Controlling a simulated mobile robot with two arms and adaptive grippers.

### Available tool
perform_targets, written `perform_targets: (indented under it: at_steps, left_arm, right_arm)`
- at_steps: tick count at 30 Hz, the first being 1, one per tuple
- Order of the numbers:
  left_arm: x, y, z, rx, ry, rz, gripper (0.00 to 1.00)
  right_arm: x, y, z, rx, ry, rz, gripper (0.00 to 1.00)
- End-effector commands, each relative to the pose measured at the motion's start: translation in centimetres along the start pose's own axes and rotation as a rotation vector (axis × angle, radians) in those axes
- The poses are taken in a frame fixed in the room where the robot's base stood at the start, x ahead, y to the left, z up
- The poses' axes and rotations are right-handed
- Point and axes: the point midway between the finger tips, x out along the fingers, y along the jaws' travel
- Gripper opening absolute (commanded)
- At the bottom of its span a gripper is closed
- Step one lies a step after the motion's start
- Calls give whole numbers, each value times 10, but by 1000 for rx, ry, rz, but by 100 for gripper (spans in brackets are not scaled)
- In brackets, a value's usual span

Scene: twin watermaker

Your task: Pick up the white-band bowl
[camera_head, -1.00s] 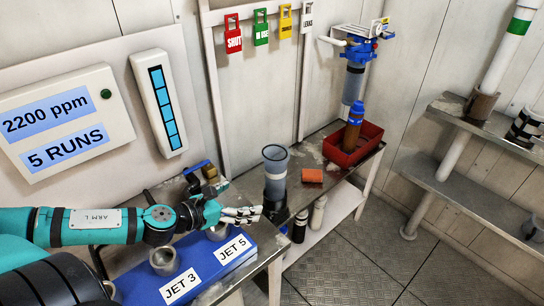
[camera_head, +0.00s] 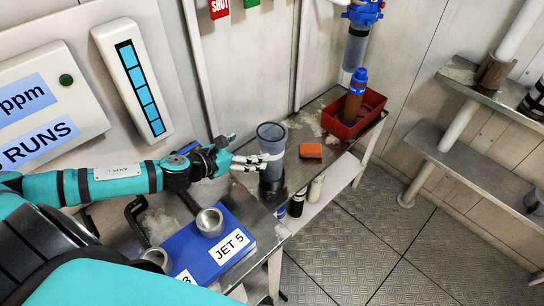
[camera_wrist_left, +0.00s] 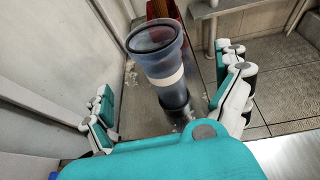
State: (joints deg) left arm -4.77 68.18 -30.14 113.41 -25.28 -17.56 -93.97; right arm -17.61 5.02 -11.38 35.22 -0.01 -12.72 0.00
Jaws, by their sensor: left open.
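The white-band bowl (camera_head: 271,137) is a tall, see-through blue-grey vessel with a wide rim. Its white band (camera_wrist_left: 165,78) shows clearly in the left wrist view. It stands upright on a dark round base (camera_head: 272,189) on the metal bench. My left gripper (camera_head: 262,162) is open at the bowl's band height, with fingers overlapping the bowl in the head view. In the left wrist view the fingers are spread on either side, with the bowl (camera_wrist_left: 155,40) ahead between them. Contact cannot be told. My right gripper is not in view.
An orange block (camera_head: 310,151) lies just right of the bowl. A blue stand labelled JET 5 (camera_head: 240,232) carries metal cups (camera_head: 210,222) at the front. Bottles (camera_head: 297,203) stand on the lower shelf.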

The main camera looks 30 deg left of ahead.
Motion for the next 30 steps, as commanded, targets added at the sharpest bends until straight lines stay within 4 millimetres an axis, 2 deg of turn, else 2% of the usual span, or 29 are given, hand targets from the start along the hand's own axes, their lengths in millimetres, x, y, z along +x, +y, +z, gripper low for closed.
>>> perform_targets:
  at_steps: [3, 6, 10, 15, 17, 25, 30]
  left_arm:
    - [20, 0, 4, -2, -5, 1, 100]
    - [39, 0, 3, -4, -4, 2, 100]
    - [58, 0, 2, -2, -2, 1, 100]
    - [69, 0, 0, 0, 0, 0, 100]
    - [73, 1, -2, -2, 0, 0, 100]
    - [110, 4, -10, -2, -2, 1, 100]
    - [120, 4, -12, -1, 1, 0, 100]
  right_arm:
    - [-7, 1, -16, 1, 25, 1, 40]
    - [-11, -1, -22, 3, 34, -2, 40]
    - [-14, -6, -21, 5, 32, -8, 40]
    - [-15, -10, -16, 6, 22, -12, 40]
    - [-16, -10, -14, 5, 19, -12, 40]
    - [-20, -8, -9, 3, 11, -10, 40]
    - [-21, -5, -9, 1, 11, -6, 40]
